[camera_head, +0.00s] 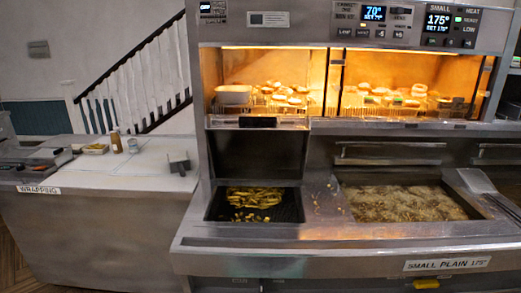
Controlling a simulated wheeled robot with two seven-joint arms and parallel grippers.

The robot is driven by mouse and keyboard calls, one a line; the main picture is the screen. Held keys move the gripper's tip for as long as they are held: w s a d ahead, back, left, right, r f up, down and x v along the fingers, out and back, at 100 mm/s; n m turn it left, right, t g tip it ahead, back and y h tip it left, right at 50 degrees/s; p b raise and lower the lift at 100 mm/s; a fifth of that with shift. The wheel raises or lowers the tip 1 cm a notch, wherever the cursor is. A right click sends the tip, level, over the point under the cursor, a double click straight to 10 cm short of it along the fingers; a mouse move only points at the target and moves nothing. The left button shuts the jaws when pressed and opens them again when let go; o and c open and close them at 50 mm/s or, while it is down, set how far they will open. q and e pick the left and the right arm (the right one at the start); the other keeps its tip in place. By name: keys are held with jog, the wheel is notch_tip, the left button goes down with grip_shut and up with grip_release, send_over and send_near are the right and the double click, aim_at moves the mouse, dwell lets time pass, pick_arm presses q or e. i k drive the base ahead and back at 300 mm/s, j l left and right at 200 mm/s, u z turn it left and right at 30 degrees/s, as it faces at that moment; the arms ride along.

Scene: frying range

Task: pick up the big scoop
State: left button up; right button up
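A small grey metal object (179,163) stands near the right end of the pale wrapping counter, left of the range. It could be the big scoop, but it is too small to tell. I make out no other clear scoop. Neither of my grippers shows in the head view.
The range has a chip bin (254,205) with fries and a fryer vat (400,202) of bubbling oil. A lit cabinet (258,123) holds food above. The wrapping counter (110,172) bears a bottle (116,142) and a cup (133,145); its front middle is clear.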

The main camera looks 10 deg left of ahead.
aim_at(180, 167)
jog(key=i+j, duration=0.15)
jog(key=j, duration=0.35)
jog(key=i+j+z, duration=0.1)
jog(key=j, duration=0.35)
jog(key=i+j, duration=0.15)
jog(key=j, duration=0.35)
jog(key=i+j, duration=0.15)
jog(key=j, duration=0.3)
jog(key=i+j+z, duration=0.1)
jog(key=j, duration=0.4)
jog(key=i+j, duration=0.15)
jog(key=j, duration=0.35)
jog(key=z, duration=0.05)
